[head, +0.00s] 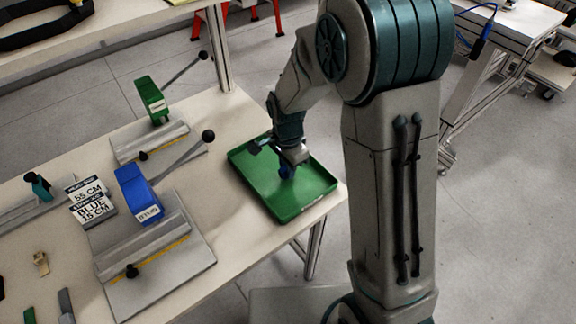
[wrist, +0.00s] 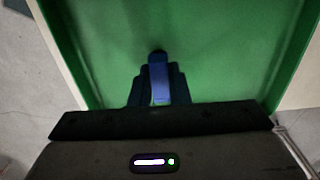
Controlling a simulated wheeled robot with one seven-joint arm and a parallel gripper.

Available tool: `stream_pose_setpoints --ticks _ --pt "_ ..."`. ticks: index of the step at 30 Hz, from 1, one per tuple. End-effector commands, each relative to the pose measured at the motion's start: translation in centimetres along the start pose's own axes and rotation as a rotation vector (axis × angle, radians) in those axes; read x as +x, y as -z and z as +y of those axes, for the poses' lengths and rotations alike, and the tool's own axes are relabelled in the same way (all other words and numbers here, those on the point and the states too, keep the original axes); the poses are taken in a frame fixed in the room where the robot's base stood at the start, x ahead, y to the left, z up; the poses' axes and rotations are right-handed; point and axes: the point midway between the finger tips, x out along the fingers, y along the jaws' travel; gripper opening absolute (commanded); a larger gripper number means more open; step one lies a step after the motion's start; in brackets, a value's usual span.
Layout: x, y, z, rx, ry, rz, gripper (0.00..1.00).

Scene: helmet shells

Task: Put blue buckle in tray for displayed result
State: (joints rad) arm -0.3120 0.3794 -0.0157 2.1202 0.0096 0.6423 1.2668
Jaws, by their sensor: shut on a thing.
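My gripper (head: 290,164) is over the green tray (head: 257,187) near the right end of the table. It is shut on the blue buckle (wrist: 158,80), which shows between the fingers in the wrist view. In the head view the blue buckle (head: 286,173) is a small blue patch under the gripper, partly hidden by it. The green tray floor (wrist: 215,45) fills the wrist view behind the buckle. I cannot tell whether the buckle touches the tray floor. A display sign (head: 91,201) on the table reads "55 CM", "BLUE" and "15 CM".
A blue-handled fixture (head: 137,193) and a green-handled fixture (head: 153,101), each with a black-knobbed lever, stand left of the tray. A tan piece (head: 40,262) and a grey piece (head: 66,304) lie at the lower left. The rest of the tray looks empty.

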Motion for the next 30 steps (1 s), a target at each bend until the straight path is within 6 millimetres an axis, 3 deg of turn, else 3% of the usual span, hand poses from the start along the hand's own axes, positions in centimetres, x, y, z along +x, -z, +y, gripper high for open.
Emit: stream_pose_setpoints --ticks 6,7,9,21,30 --pt "0.5 0.0 0.0 0.000 0.000 0.000 0.00" --pt "0.4 0.0 0.0 0.000 0.000 0.000 0.18" --pt "0.3 0.0 0.0 0.000 0.000 0.000 0.37" --pt "-0.4 0.0 0.0 0.000 0.002 0.000 0.37" --pt "-6.3 0.0 -0.1 -0.001 0.007 0.002 0.37"
